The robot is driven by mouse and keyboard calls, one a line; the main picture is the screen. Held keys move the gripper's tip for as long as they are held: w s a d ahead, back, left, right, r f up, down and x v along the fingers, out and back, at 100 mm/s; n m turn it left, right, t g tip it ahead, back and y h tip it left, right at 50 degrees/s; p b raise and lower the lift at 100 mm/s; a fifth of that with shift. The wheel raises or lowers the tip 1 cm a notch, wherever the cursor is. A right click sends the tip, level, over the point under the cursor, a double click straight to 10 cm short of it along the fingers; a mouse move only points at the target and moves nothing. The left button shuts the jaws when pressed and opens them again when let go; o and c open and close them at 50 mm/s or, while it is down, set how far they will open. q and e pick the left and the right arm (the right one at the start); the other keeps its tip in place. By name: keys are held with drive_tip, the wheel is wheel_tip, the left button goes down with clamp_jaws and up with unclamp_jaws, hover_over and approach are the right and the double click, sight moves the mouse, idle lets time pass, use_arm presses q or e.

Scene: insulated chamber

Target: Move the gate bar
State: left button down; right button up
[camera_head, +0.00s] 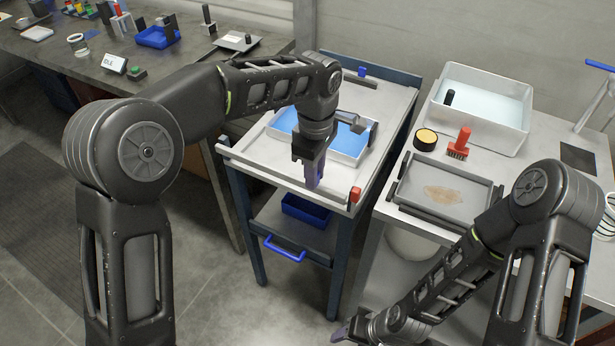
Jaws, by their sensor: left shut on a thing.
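The gate bar (265,166) appears to be the light grey rail along the near edge of a blue-framed cart (385,105), with a red block (355,194) near its right end. My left gripper (314,178) points down at this near edge and is shut, seemingly on the bar; its fingers hide the contact. A white tray with a blue inside (348,157) sits on the cart behind my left gripper. My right gripper (345,331) is low at the bottom edge, away from the cart top, partly cut off; its opening is unclear.
A table to the right holds a white water tub (478,128), a red brush (460,142), a yellow-topped round tin (426,139) and a grey tray (405,192). A cluttered bench (65,52) stands at left. A blue bin (305,210) sits on the cart's lower shelf.

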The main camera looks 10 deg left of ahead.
use_arm(q)
drive_tip(key=shift+w+a+r, duration=0.1)
drive_tip(key=shift+w+r, duration=0.05)
drive_tip(key=shift+w, duration=0.1)
drive_tip(key=c, duration=1.3)
unclamp_jaws()
drive_tip(key=shift+w, duration=0.1)
wheel_tip(320, 180, up, 8)
drive_tip(key=shift+f, duration=0.15)
drive_tip(key=shift+f, duration=0.1)
